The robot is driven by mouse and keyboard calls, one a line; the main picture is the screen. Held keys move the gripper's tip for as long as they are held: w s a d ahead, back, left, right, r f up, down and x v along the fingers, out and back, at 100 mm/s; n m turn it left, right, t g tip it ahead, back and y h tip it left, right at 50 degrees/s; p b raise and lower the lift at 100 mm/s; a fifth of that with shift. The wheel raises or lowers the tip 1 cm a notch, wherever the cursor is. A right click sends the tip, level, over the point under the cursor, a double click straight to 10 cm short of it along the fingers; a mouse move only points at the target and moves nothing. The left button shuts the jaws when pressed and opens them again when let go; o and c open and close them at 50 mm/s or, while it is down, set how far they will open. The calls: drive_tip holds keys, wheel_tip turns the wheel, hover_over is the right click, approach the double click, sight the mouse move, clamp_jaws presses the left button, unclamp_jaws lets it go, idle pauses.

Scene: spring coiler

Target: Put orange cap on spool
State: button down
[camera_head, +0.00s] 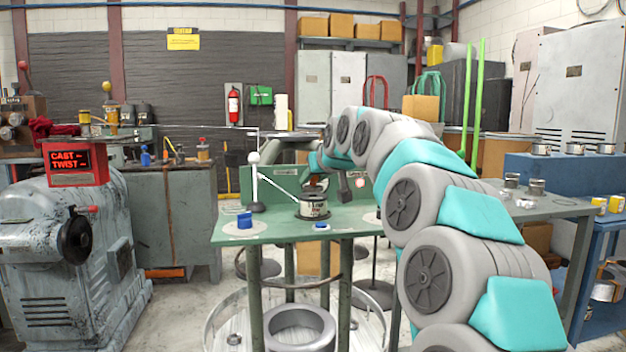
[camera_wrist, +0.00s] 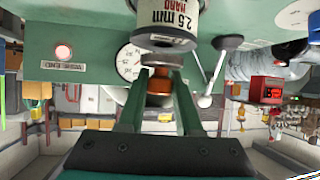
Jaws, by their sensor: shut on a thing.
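The spool (camera_head: 313,206) is a white and dark cylinder with a printed label, standing upright on the green table (camera_head: 285,232). In the wrist view, which is upside down, the spool (camera_wrist: 168,22) reads "2.5 mm HARD" and lies just beyond my fingertips. My gripper (camera_wrist: 160,62) is shut on the orange cap (camera_wrist: 158,84), which sits between the two fingers. In the head view my gripper (camera_head: 317,178) is right above the spool, and the cap is small and partly hidden there. I cannot tell whether the cap touches the spool.
A blue piece (camera_head: 244,220) stands on a white disc left of the spool, and another blue piece (camera_head: 321,226) lies at the front edge. A lever with white balls (camera_head: 254,180) rises close to the spool's left. A red display (camera_head: 76,162) tops the machine at left.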

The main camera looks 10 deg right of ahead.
drive_tip(key=shift+f, duration=0.1)
drive_tip(key=shift+f+b, duration=0.3)
drive_tip(key=shift+f, duration=0.3)
drive_tip(key=c, duration=0.6)
unclamp_jaws()
drive_tip(key=shift+r, duration=0.15)
drive_tip(key=shift+r+p, duration=0.4)
drive_tip(key=shift+r, duration=0.15)
drive_tip(key=v, duration=1.2)
drive_tip(key=shift+b, duration=0.4)
drive_tip(key=shift+f, duration=0.1)
